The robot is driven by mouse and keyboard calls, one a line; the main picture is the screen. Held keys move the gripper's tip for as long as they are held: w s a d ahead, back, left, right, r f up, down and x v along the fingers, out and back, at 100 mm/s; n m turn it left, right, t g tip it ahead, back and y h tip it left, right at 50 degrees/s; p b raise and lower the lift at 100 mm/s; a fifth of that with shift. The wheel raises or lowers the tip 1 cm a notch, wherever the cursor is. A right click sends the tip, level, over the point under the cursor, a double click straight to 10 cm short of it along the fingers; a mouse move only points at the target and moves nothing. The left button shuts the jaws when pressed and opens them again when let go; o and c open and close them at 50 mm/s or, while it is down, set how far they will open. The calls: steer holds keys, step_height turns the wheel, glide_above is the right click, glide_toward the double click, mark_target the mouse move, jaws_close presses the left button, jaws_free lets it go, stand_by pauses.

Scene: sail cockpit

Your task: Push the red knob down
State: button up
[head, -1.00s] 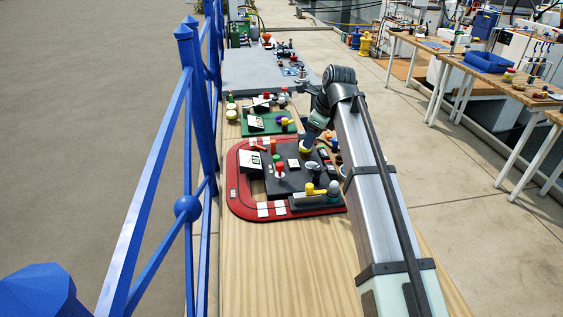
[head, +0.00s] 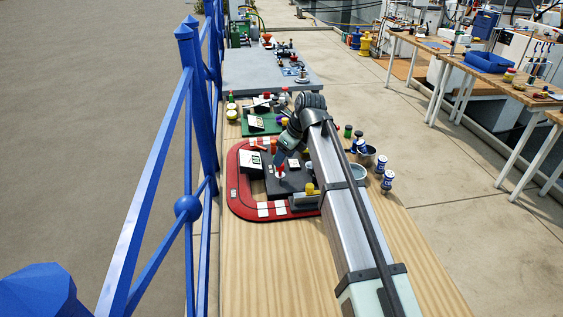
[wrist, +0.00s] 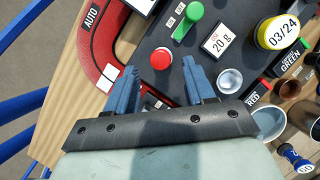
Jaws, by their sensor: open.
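The red knob (wrist: 160,58) is a round red cap on the dark control panel (wrist: 152,30). In the wrist view it shows between and slightly beyond my fingertips. In the head view the red knob (head: 281,170) is small and partly hidden by my gripper (head: 279,162), which is over the panel close to it. My gripper (wrist: 159,66) is open, its two blue fingers apart with nothing between them. I cannot tell whether a finger touches the knob.
A green handle (wrist: 194,12) stands just beyond the knob, beside a "20 g" card (wrist: 221,36). A red track (head: 236,185) surrounds the panel. Blue railing (head: 188,208) runs along the left.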

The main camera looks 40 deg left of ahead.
mark_target(280, 170)
steer(key=shift+x, duration=1.75)
jaws_close()
